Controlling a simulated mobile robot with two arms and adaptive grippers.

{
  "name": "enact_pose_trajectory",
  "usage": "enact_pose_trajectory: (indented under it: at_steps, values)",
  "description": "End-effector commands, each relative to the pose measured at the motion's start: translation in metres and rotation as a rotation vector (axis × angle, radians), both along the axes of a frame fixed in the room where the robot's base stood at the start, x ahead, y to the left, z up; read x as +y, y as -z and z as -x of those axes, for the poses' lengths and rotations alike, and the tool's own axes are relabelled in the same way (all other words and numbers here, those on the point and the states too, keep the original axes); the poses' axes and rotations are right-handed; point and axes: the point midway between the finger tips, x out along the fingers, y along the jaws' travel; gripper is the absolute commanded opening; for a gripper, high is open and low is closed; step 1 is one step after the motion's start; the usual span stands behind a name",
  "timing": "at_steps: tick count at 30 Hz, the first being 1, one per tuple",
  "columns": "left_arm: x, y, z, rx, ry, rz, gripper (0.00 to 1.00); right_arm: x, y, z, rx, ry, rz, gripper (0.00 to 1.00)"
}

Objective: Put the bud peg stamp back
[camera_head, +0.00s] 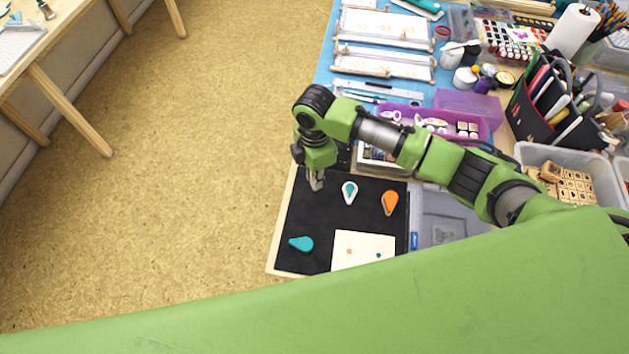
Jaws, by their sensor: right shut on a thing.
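My right gripper (316,184) points down over the upper left part of the black mat (320,223). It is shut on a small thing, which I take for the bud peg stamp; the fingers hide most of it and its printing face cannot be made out. A drop-shaped inkpad with a teal pad in a white case (350,192) lies just right of the gripper. An orange drop-shaped inkpad (389,202) lies further right. A teal drop-shaped piece (301,244) lies at lower left. A cream card (363,251) bears a small orange mark and a small teal mark. My left gripper is out of view.
A purple tray (487,128) with small items stands behind the mat, under my right arm. A clear bin of wooden stamps (565,186) stands at right. A black caddy (540,122) and a paper roll (573,31) stand behind it. Open floor lies left.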

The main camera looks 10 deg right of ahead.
Motion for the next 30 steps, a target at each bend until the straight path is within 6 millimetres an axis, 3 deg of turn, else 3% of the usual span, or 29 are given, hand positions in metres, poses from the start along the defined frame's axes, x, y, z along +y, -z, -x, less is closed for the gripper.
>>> enact_pose_trajectory:
  at_steps: [6, 17, 18, 20, 30]
  values:
    - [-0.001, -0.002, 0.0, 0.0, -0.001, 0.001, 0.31, 0.001, 0.027, 0.002, 0.001, -0.001, -0.001, 0.0]
    - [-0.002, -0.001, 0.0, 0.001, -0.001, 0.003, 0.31, 0.001, 0.031, 0.002, 0.001, -0.001, 0.0, 0.0]
    - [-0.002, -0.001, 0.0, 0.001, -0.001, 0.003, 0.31, 0.001, 0.032, 0.002, 0.001, 0.0, 0.0, 0.17]
    - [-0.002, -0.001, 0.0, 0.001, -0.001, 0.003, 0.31, 0.0, 0.031, 0.002, 0.001, -0.001, 0.0, 0.31]
    - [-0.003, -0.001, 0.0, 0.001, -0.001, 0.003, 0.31, 0.001, 0.03, 0.002, 0.001, 0.0, 0.0, 0.31]
